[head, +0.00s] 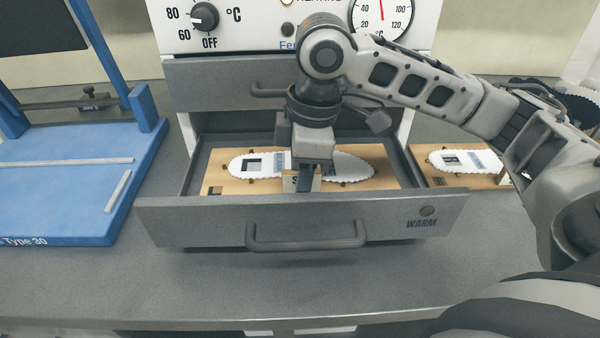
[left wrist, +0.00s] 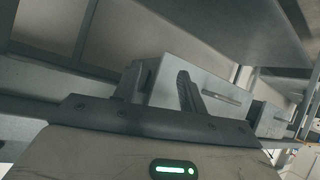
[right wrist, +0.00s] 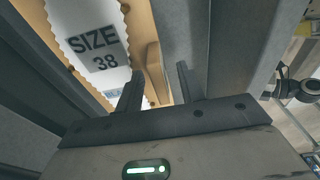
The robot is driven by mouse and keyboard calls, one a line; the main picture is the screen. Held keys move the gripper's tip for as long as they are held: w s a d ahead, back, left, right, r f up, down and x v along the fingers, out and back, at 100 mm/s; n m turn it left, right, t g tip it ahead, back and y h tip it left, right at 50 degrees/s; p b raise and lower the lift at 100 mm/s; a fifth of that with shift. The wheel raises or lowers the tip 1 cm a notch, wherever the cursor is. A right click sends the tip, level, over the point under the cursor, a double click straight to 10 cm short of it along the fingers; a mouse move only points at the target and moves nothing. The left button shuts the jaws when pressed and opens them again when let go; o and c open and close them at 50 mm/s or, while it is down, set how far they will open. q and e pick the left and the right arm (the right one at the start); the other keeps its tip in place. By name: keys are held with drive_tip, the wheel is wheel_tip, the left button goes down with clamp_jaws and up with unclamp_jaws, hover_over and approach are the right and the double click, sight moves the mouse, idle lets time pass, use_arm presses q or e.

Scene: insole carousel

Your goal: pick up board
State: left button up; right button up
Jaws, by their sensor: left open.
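The tan board (head: 215,185) lies in the pulled-out grey drawer, with a white scalloped insole (head: 355,168) on it. In the right wrist view the insole (right wrist: 85,35) reads "SIZE 38", and a tan part of the board (right wrist: 154,62) shows beyond the fingers. My right gripper (head: 308,182) points down over the board's middle, at its front side, and hides part of it. Its fingers (right wrist: 157,90) are apart; whether they touch the board is unclear. My left gripper (left wrist: 160,85) is open and empty, and outside the head view.
The drawer front (head: 380,220) with its handle stands in front of the board. A second tan board (head: 480,180) with an insole lies right of the drawer. A blue stand (head: 60,185) is at the left. The counter in front is clear.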

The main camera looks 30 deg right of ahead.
clamp_jaws()
drive_tip(key=shift+r, duration=0.15)
